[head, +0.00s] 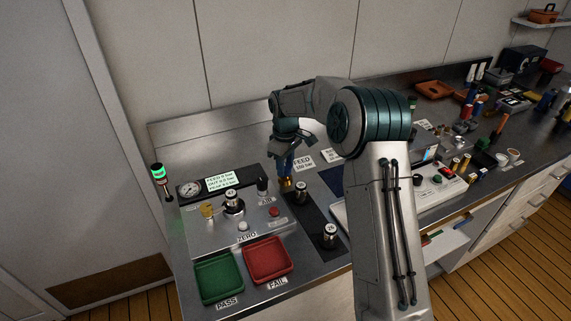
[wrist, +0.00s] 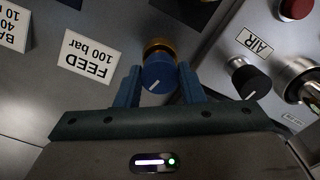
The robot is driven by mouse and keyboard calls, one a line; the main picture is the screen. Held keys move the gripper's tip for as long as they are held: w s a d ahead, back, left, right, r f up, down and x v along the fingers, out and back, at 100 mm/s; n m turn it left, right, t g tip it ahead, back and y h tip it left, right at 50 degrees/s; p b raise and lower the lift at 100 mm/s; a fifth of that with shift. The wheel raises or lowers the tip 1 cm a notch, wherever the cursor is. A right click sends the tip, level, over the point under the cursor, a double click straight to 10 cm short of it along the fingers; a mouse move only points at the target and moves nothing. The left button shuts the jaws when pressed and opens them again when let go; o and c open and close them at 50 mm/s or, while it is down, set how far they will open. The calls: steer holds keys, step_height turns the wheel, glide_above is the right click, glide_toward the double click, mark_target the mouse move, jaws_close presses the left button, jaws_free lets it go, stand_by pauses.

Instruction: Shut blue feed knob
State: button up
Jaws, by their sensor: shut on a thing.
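In the head view my gripper (head: 286,166) reaches down over the brass fitting (head: 286,184) at the back of the panel, and the knob is mostly hidden by the fingers. A white "FEED 100 bar" label (wrist: 87,59) lies left of the knob in the wrist view.
The panel box (head: 225,240) with a gauge (head: 189,189), a black AIR knob (wrist: 250,80) and a red button (wrist: 294,8) stands beside the knob. Green (head: 219,278) and red (head: 267,261) trays lie in front. A dark strip (head: 318,215) bears metal cylinders.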

steer(key=shift+r+n, duration=0.1)
steer(key=shift+n, duration=1.1)
steer(key=o, duration=1)
step_height(320, 180, up, 14)
steer(key=shift+f+b, duration=0.15)
steer(key=shift+b, duration=0.25)
